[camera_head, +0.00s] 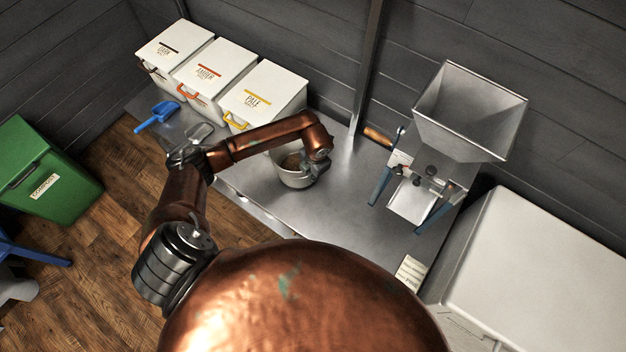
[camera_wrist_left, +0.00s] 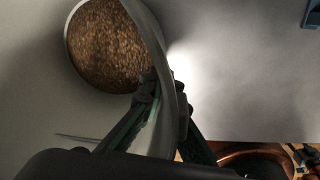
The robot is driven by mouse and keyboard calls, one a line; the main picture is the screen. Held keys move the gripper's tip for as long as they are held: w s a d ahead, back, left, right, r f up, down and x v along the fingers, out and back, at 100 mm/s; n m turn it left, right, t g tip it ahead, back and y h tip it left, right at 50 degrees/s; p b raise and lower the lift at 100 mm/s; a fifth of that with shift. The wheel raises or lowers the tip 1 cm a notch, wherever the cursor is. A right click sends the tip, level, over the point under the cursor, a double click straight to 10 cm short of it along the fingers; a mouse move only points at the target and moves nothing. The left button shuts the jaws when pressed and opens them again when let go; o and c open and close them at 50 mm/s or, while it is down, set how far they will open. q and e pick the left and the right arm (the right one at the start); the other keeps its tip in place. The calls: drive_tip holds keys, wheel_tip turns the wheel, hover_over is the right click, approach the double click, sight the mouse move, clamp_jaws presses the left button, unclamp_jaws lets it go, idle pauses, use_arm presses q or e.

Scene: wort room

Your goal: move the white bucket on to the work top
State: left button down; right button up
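The white bucket (camera_head: 290,178) holds brown grain and is over the steel work top (camera_head: 345,205), near its middle. I cannot tell for sure whether its base touches the top. My left gripper (camera_head: 314,168) is at the bucket's right side. In the left wrist view, the bucket's wall (camera_wrist_left: 165,125) passes between the two fingers (camera_wrist_left: 168,95), one inside and one outside. The fingers look closed on the wall. The grain (camera_wrist_left: 108,45) shows inside. The far side of the bucket is partly hidden by my left arm. My right gripper is not in view.
Three white malt bins (camera_head: 262,92) stand at the back left of the work top. A blue scoop (camera_head: 157,115) and a clear scoop (camera_head: 198,132) lie before them. A grain mill (camera_head: 462,115) stands at the right. A green bin (camera_head: 48,180) is on the floor.

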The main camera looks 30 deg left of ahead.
use_arm(q)
drive_tip(key=shift+f, duration=1.25)
drive_tip(key=shift+s, duration=0.1)
drive_tip(key=shift+f+b, duration=0.2)
drive_tip(key=shift+b, duration=0.1)
drive_tip(key=c, duration=2.2)
unclamp_jaws()
drive_tip(key=shift+o, duration=0.2)
wheel_tip(320, 180, up, 12)
drive_tip(key=d+p, duration=0.1)
drive_tip(key=p, duration=0.1)
drive_tip(key=shift+s+r, duration=0.15)
drive_tip(key=shift+s, duration=0.05)
